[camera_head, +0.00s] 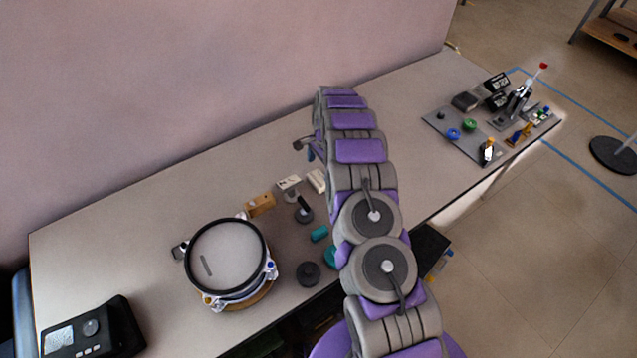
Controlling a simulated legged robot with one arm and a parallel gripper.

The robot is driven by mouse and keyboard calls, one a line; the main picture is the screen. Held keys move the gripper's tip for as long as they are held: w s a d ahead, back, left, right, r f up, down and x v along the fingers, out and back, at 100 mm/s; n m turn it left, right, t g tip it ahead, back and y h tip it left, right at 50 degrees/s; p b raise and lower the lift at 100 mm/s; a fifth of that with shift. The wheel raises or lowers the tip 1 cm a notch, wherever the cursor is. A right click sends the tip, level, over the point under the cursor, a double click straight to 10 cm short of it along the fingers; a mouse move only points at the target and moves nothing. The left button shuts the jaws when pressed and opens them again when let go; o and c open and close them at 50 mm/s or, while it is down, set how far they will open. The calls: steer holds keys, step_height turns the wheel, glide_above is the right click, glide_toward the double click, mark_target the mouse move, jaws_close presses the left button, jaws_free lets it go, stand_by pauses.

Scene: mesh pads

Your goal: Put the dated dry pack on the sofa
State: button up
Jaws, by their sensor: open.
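I cannot pick out the dated dry pack for sure. A small white packet-like item (288,182) with dark marks lies on the table left of my arm, and a second pale item (317,181) lies beside it, partly behind the arm. My arm reaches up the picture over the table and bends down at its far end. Only part of my gripper (305,145) shows past the arm's left edge, above the table and beyond the white items. It is open, and I see nothing held. No sofa can be made out.
The long table (130,235) stands against a pink wall. A drum-like round pad (228,255), a tan block (261,205), dark knobs (308,273) and a black device (92,330) are on it. A grey board (470,145) with small parts lies at right.

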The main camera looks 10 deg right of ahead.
mark_target(319, 178)
steer(key=f+b, duration=0.1)
steer(key=f, duration=0.5)
steer(key=shift+s+a+b, duration=0.2)
steer(key=shift+b, duration=0.2)
steer(key=shift+r, duration=0.1)
steer(key=shift+c, duration=0.5)
steer(key=c, duration=0.8)
steer(key=shift+o, duration=0.2)
steer(key=shift+r, duration=0.15)
